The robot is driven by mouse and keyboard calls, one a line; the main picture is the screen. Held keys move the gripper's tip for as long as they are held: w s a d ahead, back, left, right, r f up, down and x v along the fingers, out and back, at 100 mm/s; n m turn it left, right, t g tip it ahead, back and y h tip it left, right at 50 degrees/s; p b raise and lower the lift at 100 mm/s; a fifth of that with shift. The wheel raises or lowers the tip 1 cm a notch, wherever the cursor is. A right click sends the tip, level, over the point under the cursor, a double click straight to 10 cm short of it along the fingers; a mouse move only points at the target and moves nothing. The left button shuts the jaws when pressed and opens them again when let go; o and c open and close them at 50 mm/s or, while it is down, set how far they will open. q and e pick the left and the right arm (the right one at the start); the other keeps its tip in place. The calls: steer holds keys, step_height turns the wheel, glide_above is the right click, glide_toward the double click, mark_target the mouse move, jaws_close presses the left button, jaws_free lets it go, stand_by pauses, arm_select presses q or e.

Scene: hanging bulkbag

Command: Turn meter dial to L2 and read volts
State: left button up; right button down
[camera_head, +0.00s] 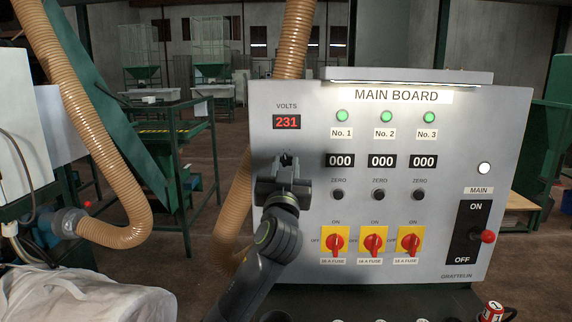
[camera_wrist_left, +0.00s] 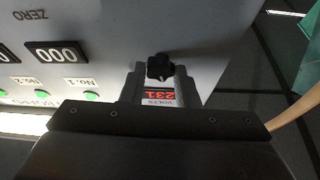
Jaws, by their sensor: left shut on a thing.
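The grey panel marked MAIN BOARD (camera_head: 450,130) stands in front of me. Its VOLTS display (camera_head: 287,122) shows 231 in red, and the display also shows in the left wrist view (camera_wrist_left: 158,95), upside down. My left gripper (camera_head: 286,163) is against the panel just below that display. Its fingers (camera_wrist_left: 160,74) are shut on a small black knob, the meter dial (camera_wrist_left: 160,66). The dial's position marks are hidden or too small to read. My right gripper is not in view.
Three green lamps (camera_head: 386,116), three 000 counters (camera_head: 382,161) and red rotary switches on yellow plates (camera_head: 374,243) lie to the right of the gripper. The MAIN lever (camera_head: 487,237) is at the far right. Tan hoses (camera_head: 100,150) hang at the left.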

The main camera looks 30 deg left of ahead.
arm_select(q)
steer(key=shift+a+r+m+h+p, duration=0.1)
steer(key=shift+m+h+p, duration=0.2)
steer(key=shift+m, duration=0.3)
steer(key=shift+a+r+m+h+p, duration=0.1)
steer(key=shift+m+h+p, duration=0.1)
steer(key=shift+m+p, duration=0.3)
steer(key=m+t+h+p, duration=0.1)
steer(key=m+h+p, duration=0.1)
steer(key=m+p, duration=0.1)
steer(key=shift+s+m, duration=0.1)
steer(key=shift+m, duration=0.6)
steer(key=shift+f+m+h+p, duration=0.1)
steer(key=shift+m+h+p, duration=0.8)
steer(key=shift+m+p, duration=0.45)
steer(key=o, duration=1)
steer(key=shift+a+f, duration=0.1)
